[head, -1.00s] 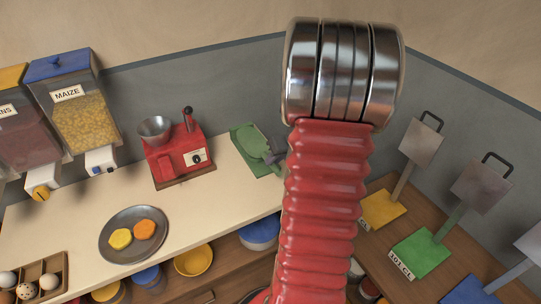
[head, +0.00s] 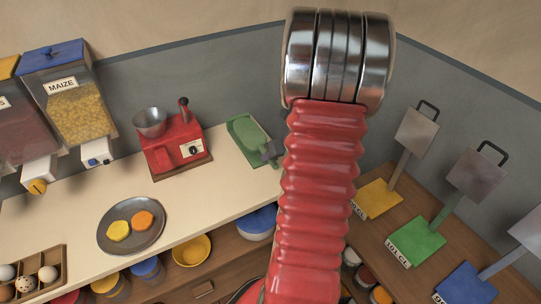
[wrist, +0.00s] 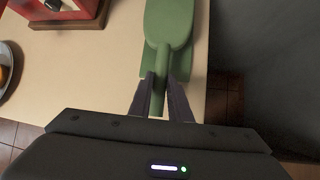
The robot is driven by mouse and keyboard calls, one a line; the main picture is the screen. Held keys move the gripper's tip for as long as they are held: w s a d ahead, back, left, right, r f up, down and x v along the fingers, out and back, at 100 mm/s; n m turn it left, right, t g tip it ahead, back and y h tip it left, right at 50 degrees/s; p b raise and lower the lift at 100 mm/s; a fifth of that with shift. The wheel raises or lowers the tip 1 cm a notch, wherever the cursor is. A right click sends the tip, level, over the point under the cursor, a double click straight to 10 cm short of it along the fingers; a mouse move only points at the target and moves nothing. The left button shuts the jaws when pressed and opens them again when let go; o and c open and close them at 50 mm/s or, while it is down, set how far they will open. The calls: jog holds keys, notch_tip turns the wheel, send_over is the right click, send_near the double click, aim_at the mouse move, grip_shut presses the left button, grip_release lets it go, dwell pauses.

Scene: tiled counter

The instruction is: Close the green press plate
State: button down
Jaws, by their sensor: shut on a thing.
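The green press (head: 240,135) stands on the cream counter by the grey wall, near the counter's right end. Its rounded green plate (head: 248,130) lies over the green base, and the plate (wrist: 168,22) fills the top middle of the wrist view. My gripper (wrist: 162,92) is shut on the plate's narrow green handle (wrist: 158,98), with one dark finger on each side. I cannot tell whether plate and base touch all along.
A red machine (head: 174,150) with a metal bowl stands left of the press. A grey plate (head: 112,241) with yellow and orange discs lies on the counter. A side counter (head: 388,249) at right carries several stands. The counter's edge is close right of the press.

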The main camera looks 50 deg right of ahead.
jog(key=c, duration=2)
grip_release()
jog(key=shift+s+a+f, duration=0.15)
jog(key=shift+a+f, duration=0.2)
jog(key=shift+f, duration=0.05)
jog(key=o, duration=0.3)
jog(key=shift+d+r, duration=0.1)
jog(key=shift+d, duration=0.05)
jog(key=shift+o, duration=0.3)
jog(key=shift+r, duration=0.1)
jog(key=shift+d, duration=0.1)
jog(key=v, duration=1.3)
jog(key=shift+s+r, duration=0.15)
jog(key=shift+r, duration=0.15)
